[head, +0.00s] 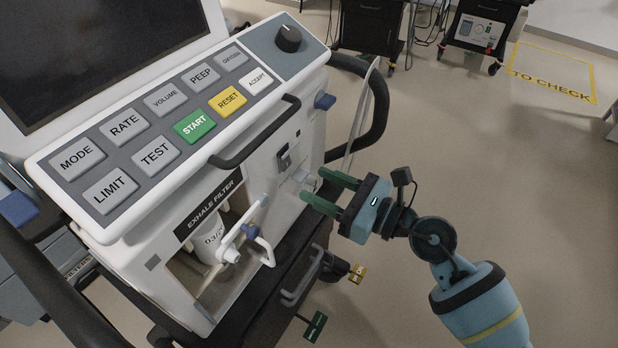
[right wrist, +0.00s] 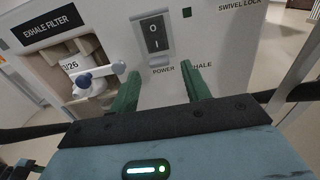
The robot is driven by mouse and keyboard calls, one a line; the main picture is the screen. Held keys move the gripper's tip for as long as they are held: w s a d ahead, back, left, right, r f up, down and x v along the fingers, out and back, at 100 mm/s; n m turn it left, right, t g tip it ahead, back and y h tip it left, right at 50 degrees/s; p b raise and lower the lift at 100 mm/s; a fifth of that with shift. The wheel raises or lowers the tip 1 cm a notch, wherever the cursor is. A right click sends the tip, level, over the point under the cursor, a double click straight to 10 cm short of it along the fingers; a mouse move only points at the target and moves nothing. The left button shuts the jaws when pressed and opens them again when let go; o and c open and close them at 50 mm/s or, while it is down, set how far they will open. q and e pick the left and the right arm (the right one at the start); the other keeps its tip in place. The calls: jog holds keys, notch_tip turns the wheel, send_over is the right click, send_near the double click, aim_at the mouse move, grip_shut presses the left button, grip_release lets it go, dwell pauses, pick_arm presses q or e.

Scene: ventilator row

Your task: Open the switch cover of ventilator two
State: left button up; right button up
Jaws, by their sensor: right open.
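The power switch (right wrist: 154,35) is a dark rocker marked O and I on the ventilator's pale front, above the word POWER. A grey piece (right wrist: 157,59) juts out at its lower edge; I cannot tell clearly how the cover sits over the rocker. The switch also shows small in the head view (head: 284,161), left of my right gripper. My right gripper (head: 312,184) is open and empty, its green fingers pointing at the ventilator front. In the right wrist view the fingertips (right wrist: 160,78) lie below the switch, one to each side. My left gripper is out of view.
The ventilator's button panel (head: 165,120) overhangs the front, with a dark bar handle (head: 254,132) along it. An exhale filter bay (head: 208,238) with a white lever (head: 253,232) is left of the switch. Open floor (head: 500,150) lies to the right.

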aim_at(293, 163)
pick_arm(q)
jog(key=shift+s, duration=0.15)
pick_arm(e)
jog(key=x, duration=0.3)
jog(key=shift+a, duration=0.1)
